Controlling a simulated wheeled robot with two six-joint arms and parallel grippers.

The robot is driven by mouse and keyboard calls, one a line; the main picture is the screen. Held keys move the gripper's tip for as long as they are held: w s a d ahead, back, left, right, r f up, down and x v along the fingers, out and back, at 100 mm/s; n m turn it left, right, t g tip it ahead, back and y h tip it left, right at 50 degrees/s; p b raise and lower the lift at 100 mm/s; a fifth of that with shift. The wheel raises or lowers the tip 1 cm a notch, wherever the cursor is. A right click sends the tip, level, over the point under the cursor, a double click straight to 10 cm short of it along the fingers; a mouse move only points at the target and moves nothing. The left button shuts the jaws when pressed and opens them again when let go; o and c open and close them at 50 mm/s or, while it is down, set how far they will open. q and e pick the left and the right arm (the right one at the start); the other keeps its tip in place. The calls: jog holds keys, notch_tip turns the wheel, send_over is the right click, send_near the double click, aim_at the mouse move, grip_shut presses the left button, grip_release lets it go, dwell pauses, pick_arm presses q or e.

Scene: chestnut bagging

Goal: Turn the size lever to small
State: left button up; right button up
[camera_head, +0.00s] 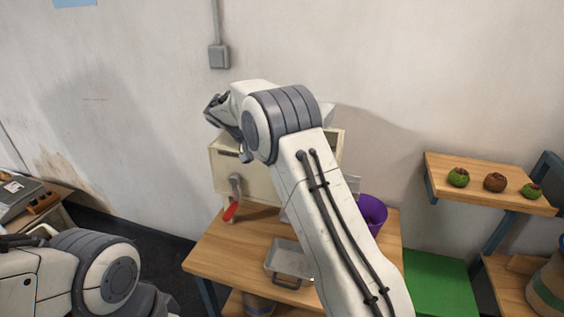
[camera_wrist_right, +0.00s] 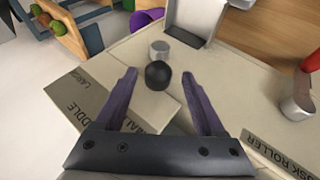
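The size lever shows in the right wrist view as a black ball knob (camera_wrist_right: 157,76) near a short silver cylinder (camera_wrist_right: 159,49). Beside it lies a label plate (camera_wrist_right: 92,106) reading LARGE, MIDDLE and a partly hidden SMALL. I cannot tell which size the lever is at. My right gripper (camera_wrist_right: 159,82) is open, its two fingers on either side of the knob with visible gaps. In the head view my right arm reaches over the cream machine (camera_head: 262,183) and hides the knob. My left arm shows at the lower left; its gripper is out of view.
A red-handled lever (camera_head: 232,208) is on the machine's front, near a HUSK ROLLER label (camera_wrist_right: 280,152). A metal tray (camera_head: 283,262) and purple bucket (camera_head: 372,212) are on the wooden table (camera_head: 215,255). A shelf (camera_head: 480,190) with chestnut fruits stands right.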

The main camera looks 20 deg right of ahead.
jog(key=shift+d, duration=0.1)
jog(key=v, duration=1)
jog(key=shift+a+b, duration=0.2)
jog(key=shift+b, duration=0.15)
jog(key=shift+r, duration=0.15)
